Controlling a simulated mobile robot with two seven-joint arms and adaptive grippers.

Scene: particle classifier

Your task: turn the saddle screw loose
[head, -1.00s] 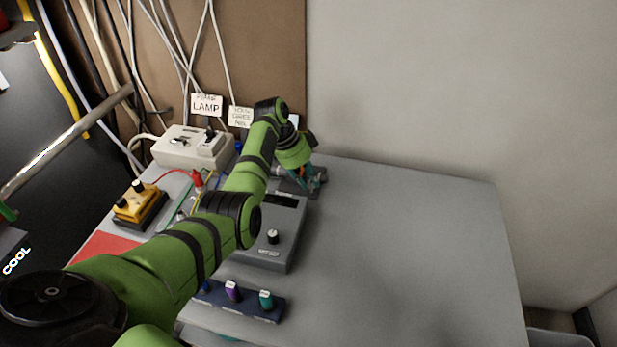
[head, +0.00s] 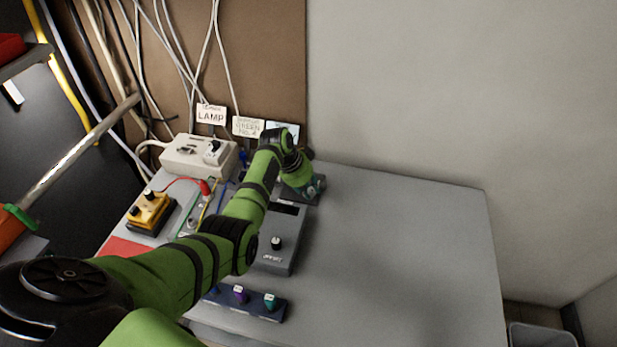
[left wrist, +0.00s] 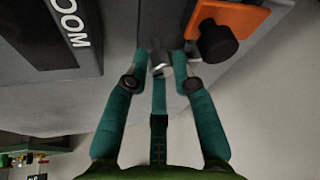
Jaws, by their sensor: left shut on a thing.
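The saddle screw (left wrist: 158,68) appears as a small silver metal piece between my fingertips in the left wrist view. Most of it is covered by the fingers, so its head and thread cannot be made out. My left gripper (left wrist: 161,62) has its teal fingers on both sides of it and is shut on it. In the head view the gripper is at the far end of my green arm, over a small dark device (head: 313,190) at the back of the table, and my wrist hides most of the contact. My right gripper is not in view.
In the left wrist view, a black knob (left wrist: 216,41) on an orange plate is close beside the fingertips. The head view shows a grey box with a knob (head: 277,243), a yellow box (head: 150,212) and a beige box (head: 198,156). The grey table's right side (head: 410,250) is clear.

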